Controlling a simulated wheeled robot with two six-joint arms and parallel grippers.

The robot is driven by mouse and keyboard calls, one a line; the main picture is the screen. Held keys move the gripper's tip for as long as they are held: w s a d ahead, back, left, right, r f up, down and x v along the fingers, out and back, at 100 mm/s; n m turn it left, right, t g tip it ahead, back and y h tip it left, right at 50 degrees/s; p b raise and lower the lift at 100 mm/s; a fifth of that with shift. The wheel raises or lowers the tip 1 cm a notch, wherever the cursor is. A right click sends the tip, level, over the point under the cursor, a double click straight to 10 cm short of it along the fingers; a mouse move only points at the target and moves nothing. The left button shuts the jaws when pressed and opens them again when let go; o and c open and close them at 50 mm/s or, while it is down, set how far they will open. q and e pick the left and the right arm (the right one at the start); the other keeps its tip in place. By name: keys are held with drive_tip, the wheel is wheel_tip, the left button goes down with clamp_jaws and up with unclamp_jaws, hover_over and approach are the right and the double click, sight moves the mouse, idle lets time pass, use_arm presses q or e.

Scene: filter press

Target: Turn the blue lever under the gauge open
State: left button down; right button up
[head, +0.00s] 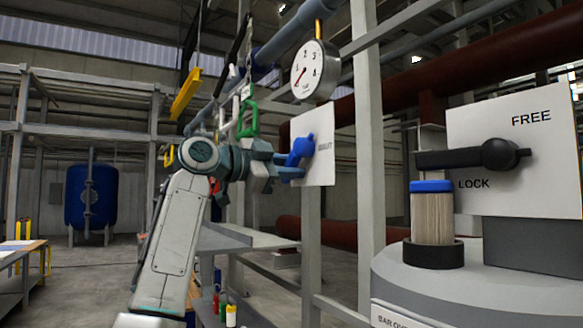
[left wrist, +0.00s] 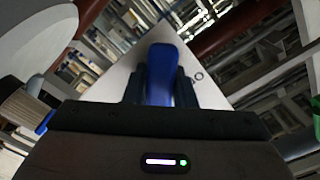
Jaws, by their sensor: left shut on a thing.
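The blue lever (head: 300,150) is mounted on a white plate (head: 318,120) below the round gauge (head: 315,71). It slants down to the left from its pivot. My left gripper (head: 286,172) reaches in from the left and is shut on the lever's lower left end. In the left wrist view the blue lever (left wrist: 160,78) stands between the two dark fingers of the left gripper (left wrist: 160,90). The plate's lettering is partly hidden by the lever. My right gripper is not in view.
A black lever (head: 490,155) on a FREE/LOCK plate (head: 530,185) is at the right. A blue-capped filter cartridge (head: 432,215) stands on a grey round housing (head: 490,280). A green hook-like handle (head: 247,118) hangs behind my left arm. A grey upright post (head: 370,150) stands right of the plate.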

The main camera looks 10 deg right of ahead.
use_arm(q)
drive_tip(key=shift+r, duration=0.2)
drive_tip(key=c, duration=1.5)
unclamp_jaws()
drive_tip(key=o, duration=0.3)
drive_tip(key=shift+f, duration=0.1)
drive_tip(key=b+v, duration=0.5)
drive_tip(key=v, duration=0.5)
drive_tip(key=shift+s+a, duration=0.15)
drive_tip(key=shift+a, duration=0.2)
drive_tip(key=shift+f, duration=0.15)
